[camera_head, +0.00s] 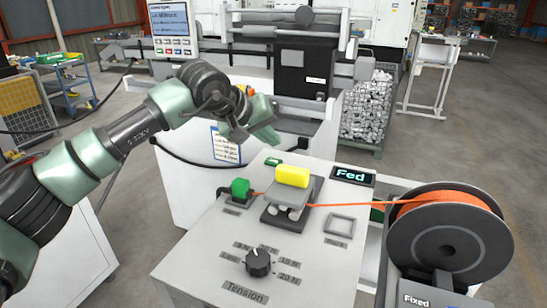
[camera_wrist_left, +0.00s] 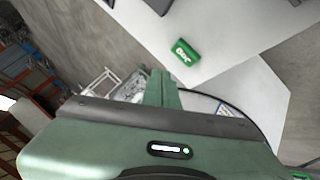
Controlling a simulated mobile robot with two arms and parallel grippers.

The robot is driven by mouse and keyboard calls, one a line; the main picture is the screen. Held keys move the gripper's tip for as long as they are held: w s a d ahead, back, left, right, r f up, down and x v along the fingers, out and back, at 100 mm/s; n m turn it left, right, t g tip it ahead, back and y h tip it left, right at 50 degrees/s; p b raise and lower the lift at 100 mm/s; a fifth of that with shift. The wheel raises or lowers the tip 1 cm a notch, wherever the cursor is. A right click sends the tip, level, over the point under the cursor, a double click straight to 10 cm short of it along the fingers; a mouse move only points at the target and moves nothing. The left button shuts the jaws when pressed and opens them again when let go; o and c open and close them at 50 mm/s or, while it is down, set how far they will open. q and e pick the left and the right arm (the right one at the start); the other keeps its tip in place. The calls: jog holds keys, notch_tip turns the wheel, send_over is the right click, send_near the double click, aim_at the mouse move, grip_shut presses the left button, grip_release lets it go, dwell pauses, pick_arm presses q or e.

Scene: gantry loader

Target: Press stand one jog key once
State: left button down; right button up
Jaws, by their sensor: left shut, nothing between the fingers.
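The stand (camera_head: 190,262) has a light grey sloping top. A small green key (camera_head: 273,161) with white lettering sits near its far edge; I take it for the jog key. It also shows in the left wrist view (camera_wrist_left: 185,52), where the lettering is upside down and hard to read. My left gripper (camera_head: 268,137) is shut and empty, above and beyond the far edge of the stand, with a gap to the key. Its shut fingers (camera_wrist_left: 163,85) point towards the key in the wrist view. My right gripper is not in view.
The stand's top holds a green block (camera_head: 240,187), a yellow block (camera_head: 293,176) on a grey clamp, a "Fed" display (camera_head: 353,176) and a tension knob (camera_head: 258,263). An orange line runs to a spool (camera_head: 449,238) at right. A machine with a screen (camera_head: 172,20) stands behind.

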pick_arm(q)
notch_tip(320, 180, up, 3)
jog(key=shift+f+p, duration=0.2)
jog(key=shift+p, duration=0.35)
